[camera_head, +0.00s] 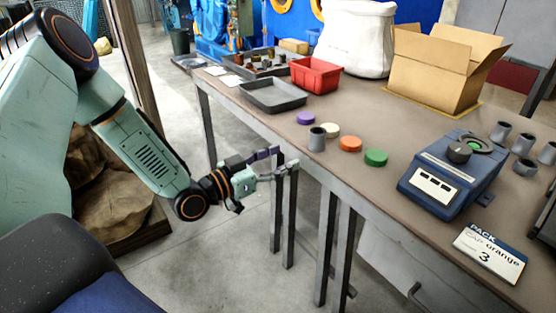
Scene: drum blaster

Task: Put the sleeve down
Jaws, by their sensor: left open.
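A grey sleeve (317,139) stands upright on the table (350,185), close to its front edge. My left gripper (284,163) is in front of that edge, to the left of the sleeve and a little lower in the picture. Its fingers are apart, with nothing seen between them. The gripper looks clear of the sleeve. Several more grey sleeves (501,132) stand at the right side of the table. My right gripper is not in view.
Purple (306,118), cream (330,130), orange (350,144) and green (376,157) caps lie near the sleeve. A blue machine (452,175) and an order card (490,253) are at right. A grey tray (272,95), red bin (315,75) and cardboard box (440,75) stand behind.

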